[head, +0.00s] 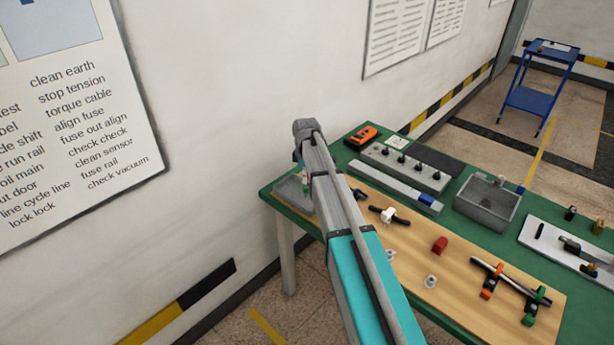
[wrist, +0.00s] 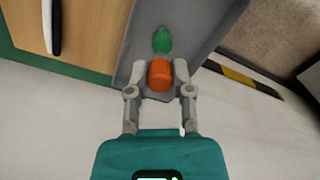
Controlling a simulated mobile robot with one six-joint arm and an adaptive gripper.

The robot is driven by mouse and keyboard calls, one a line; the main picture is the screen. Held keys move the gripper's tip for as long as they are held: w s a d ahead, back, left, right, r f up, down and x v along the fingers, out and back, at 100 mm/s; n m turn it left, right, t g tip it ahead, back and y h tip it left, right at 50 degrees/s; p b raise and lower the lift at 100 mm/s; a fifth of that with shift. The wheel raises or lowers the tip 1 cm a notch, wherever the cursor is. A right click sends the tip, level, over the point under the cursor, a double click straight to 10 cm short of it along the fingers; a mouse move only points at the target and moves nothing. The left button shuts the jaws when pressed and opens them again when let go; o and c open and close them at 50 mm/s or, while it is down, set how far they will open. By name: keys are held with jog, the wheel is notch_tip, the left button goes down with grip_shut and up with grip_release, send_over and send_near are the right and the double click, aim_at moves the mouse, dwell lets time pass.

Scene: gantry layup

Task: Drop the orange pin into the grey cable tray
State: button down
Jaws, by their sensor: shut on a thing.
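The orange pin (wrist: 160,75) sits between the fingertips of my gripper (wrist: 160,72) in the wrist view, and the gripper is shut on it. The grey cable tray (wrist: 200,32) lies under and beyond the pin in that view. A green piece (wrist: 162,40) is in the tray just past the pin. I cannot tell the pin's height above the tray floor. In the head view the tray (head: 287,191) shows at the table's left end, partly behind my arm; my gripper and the pin are hidden there.
The green table (head: 540,210) holds a wooden board (head: 410,270) with a red piece (head: 440,245) and clamped rods (head: 510,283). A knob panel (head: 404,168), a grey bin (head: 487,204) and an orange device (head: 362,136) stand behind. The wall is close on the left.

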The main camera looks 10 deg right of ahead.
jog(key=shift+c, duration=2.2)
grip_release()
jog(key=shift+s, duration=0.1)
jog(key=s+m, duration=1.2)
jog(key=s, duration=1.7)
jog(key=shift+d+m, duration=0.25)
jog(key=shift+m, duration=0.05)
jog(key=shift+r, duration=0.1)
